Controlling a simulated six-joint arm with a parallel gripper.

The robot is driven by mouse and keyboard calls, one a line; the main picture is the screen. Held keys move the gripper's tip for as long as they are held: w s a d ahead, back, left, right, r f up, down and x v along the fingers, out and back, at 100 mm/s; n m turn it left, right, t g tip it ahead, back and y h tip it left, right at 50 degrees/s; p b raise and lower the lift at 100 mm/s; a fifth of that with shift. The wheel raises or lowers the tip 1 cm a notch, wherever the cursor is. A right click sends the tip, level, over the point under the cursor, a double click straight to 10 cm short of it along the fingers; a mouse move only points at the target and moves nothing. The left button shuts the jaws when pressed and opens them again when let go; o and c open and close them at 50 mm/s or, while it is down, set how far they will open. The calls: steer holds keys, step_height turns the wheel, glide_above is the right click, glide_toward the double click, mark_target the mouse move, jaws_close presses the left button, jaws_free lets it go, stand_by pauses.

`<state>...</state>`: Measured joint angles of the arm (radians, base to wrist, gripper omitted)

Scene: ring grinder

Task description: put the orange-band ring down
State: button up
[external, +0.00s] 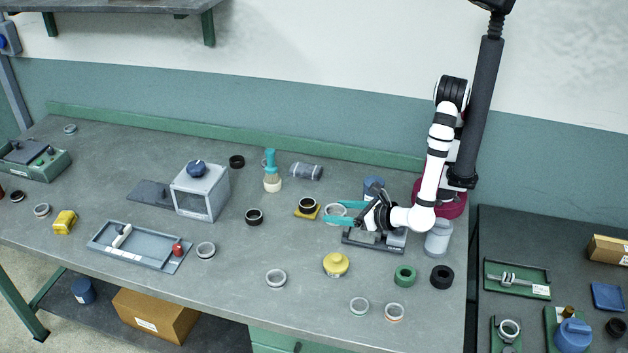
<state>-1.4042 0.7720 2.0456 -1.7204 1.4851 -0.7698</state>
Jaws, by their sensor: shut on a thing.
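My gripper (337,212) has teal fingers and reaches left from the arm at the right of the bench. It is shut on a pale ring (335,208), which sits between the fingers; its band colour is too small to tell. The held ring is just right of a black ring on a yellow block, and I cannot tell how high above the bench it is. Another pale ring (395,313) with an orange-red band lies flat near the front edge of the bench, apart from my gripper.
A black ring (307,204) sits on a yellow block (307,213). A dark-based fixture (372,243) stands below my gripper. A yellow lidded pot (336,264), a green ring (405,275) and a black ring (441,277) stand in front. Bare bench (290,243) lies left of the pot.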

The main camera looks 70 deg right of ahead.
steer(key=s+d, duration=0.1)
steer(key=s, duration=0.3)
glide_above(376, 279)
steer(key=shift+m+h, duration=0.3)
step_height(376, 279, down, 7)
steer(key=shift+r, duration=0.15)
steer(key=shift+f, duration=2)
steer(key=shift+f, duration=0.15)
steer(key=o, duration=1.5)
steer(key=shift+o, duration=0.2)
